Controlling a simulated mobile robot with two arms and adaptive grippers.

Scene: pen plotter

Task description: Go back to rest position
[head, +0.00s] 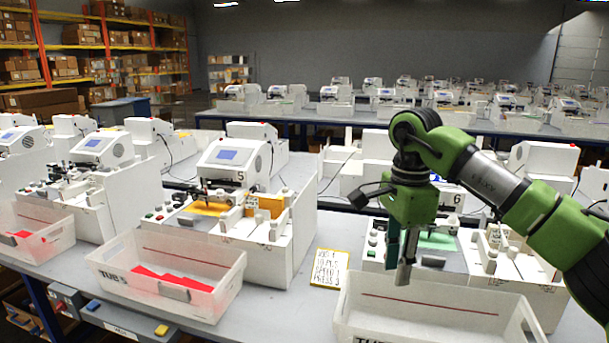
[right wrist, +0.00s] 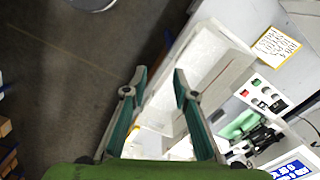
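My right gripper (head: 402,262) hangs pointing down from my green arm, above the back edge of a white tub (head: 440,300) and in front of plotter 6 (head: 482,240). In the right wrist view its two fingers (right wrist: 160,80) stand apart with nothing held between them. The tub (right wrist: 212,62) lies below the fingers and looks empty. A green sheet (head: 437,241) is on plotter 6, partly hidden by my gripper. My left gripper is not in view.
Plotter 5 (head: 235,185) stands to the left with an orange sheet (head: 208,208). Its tub (head: 165,252) holds red pieces. A yellow-edged note (head: 330,268) lies on the table between the tubs. Shelves and more plotters stand behind.

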